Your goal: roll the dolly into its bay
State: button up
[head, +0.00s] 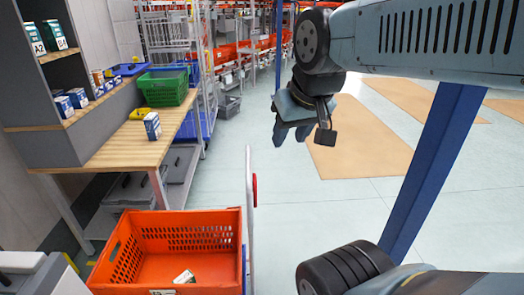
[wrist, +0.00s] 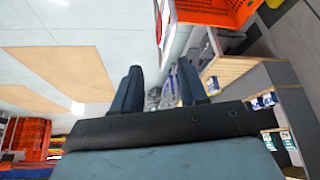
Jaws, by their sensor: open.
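My gripper (head: 290,135) is open and empty in the head view, hanging in the air above the floor, up and to the right of the orange tote. Its two spread fingers also show in the wrist view (wrist: 160,88). A pale upright post (head: 249,215) with a red disc-like part (head: 255,190) stands at the tote's right side, apart from my gripper. It may be the dolly's handle. The dolly's deck and wheels are not visible. The orange tote (head: 125,228) holds a small pale item (head: 184,277). I cannot make out which floor area is the bay.
A wooden workbench (head: 115,152) with a green crate (head: 165,86) and a small box (head: 152,126) stands at the left. Racks with orange totes (head: 225,53) line the back. Tan floor panels (head: 360,140) lie at the right; the middle floor is clear.

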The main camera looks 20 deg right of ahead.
jog(key=shift+o, duration=1.6)
jog(key=shift+w+a+f, duration=0.15)
jog(key=shift+w+f, duration=0.1)
jog(key=shift+w, duration=0.05)
jog(key=w+d+f+m+y, duration=0.1)
jog(key=w+d+f+y, duration=0.25)
jog(key=w+f, duration=0.4)
jog(key=w+d+f+m+g+y, duration=0.1)
jog(key=w+d+f+y, duration=0.1)
jog(key=w+f+y, duration=0.45)
jog(key=w+d+f+m+y, duration=0.2)
jog(key=w+f+y, duration=0.1)
jog(key=w+f, duration=0.65)
jog(key=shift+w+a+f, duration=0.15)
jog(key=shift+w+a, duration=0.5)
jog(key=shift+a, duration=0.4)
jog(key=shift+w+a+f, duration=0.2)
jog(key=shift+w+a, duration=0.5)
jog(key=shift+a, duration=0.3)
jog(key=shift+w+a+f, duration=0.15)
jog(key=shift+w+a, duration=0.5)
jog(key=shift+a, duration=0.4)
